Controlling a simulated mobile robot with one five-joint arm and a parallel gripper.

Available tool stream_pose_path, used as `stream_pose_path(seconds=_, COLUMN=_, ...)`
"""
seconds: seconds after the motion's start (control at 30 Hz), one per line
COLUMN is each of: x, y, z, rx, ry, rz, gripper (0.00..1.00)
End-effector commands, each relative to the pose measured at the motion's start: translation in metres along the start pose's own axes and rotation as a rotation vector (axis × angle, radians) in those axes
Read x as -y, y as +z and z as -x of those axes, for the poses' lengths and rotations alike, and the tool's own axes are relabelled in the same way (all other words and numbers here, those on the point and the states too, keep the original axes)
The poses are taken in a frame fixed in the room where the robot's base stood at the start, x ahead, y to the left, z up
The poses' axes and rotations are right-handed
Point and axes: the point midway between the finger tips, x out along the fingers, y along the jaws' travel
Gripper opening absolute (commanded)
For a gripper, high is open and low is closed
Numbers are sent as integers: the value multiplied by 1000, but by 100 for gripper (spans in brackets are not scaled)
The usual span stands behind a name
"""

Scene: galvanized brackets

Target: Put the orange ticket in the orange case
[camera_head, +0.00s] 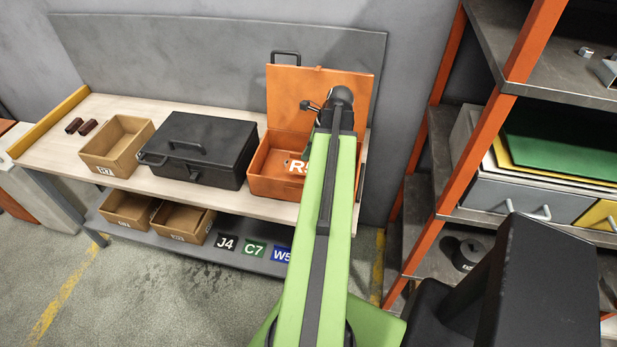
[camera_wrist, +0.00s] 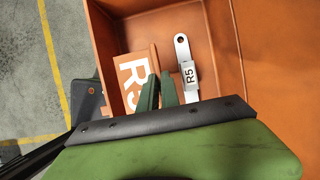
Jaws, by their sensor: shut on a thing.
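The orange case (camera_head: 271,178) stands open on the bench, with its lid (camera_head: 318,88) raised at the back. The orange ticket (camera_head: 297,166), printed with a white R5, shows at the case's opening, partly behind my arm. In the wrist view the ticket (camera_wrist: 131,80) is at the left of my fingertips, over the case interior (camera_wrist: 216,20). My gripper (camera_wrist: 159,90) is shut on the ticket at its edge. A silver bracket (camera_wrist: 183,52) with an R5 label lies in the case, right of the fingers. I cannot tell whether the ticket touches the case floor.
A black case (camera_head: 202,148) stands left of the orange case, and a cardboard box (camera_head: 117,146) beyond it. An orange-posted rack (camera_head: 451,130) stands at the right.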

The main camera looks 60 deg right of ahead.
Motion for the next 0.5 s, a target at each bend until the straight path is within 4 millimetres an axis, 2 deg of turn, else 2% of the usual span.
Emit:
stream_pose_path(seconds=0.27, x=0, y=-22, z=-56, rx=0, ry=0, rz=0, gripper=0)
stream_pose_path(seconds=0.5, x=0, y=-24, z=-61, rx=-1, ry=0, rz=0, gripper=0)
